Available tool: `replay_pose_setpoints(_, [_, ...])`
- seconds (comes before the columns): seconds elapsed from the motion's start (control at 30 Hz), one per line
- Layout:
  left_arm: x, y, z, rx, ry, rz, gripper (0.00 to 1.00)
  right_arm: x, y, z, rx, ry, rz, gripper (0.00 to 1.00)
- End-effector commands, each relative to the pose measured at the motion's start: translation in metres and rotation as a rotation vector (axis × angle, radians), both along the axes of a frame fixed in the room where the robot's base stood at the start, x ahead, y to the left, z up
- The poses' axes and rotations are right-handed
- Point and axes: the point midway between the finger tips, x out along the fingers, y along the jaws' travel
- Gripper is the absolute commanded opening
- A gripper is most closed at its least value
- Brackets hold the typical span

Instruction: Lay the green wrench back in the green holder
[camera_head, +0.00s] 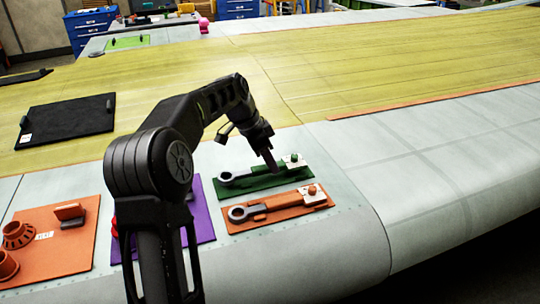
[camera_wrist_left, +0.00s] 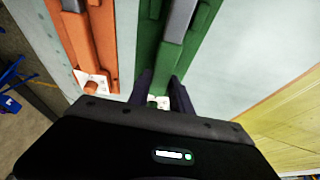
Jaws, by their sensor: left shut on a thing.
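The green holder (camera_head: 236,191) is a flat green board on the pale wing skin, also at the top of the left wrist view (camera_wrist_left: 201,38). The green wrench (camera_head: 226,177), with a grey ring end and shaft, lies lengthwise over the holder; its grey shaft shows in the left wrist view (camera_wrist_left: 181,20). Whether it rests fully on the board or sits slightly above it, I cannot tell. My left gripper (camera_head: 271,168) points down at the holder's right part, its fingers (camera_wrist_left: 163,84) shut on the wrench's handle end. The fingers partly hide the grip. My right gripper is not in view.
An orange holder (camera_head: 262,224) with its own wrench (camera_head: 238,213) lies just in front. A purple board (camera_head: 204,222) is behind my arm, an orange board (camera_head: 70,250) with cups is at left. A black mat (camera_head: 68,120) lies farther back. The wing to the right is clear.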

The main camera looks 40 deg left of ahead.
Motion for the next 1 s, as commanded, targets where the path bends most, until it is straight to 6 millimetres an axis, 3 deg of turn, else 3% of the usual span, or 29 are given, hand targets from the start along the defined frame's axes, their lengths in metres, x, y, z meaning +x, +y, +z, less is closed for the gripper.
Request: replay_pose_setpoints(1.0, [0.0004,0.0,-0.0085,0.001,-0.004,0.001,0.0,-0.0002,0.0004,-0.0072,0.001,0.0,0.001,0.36])
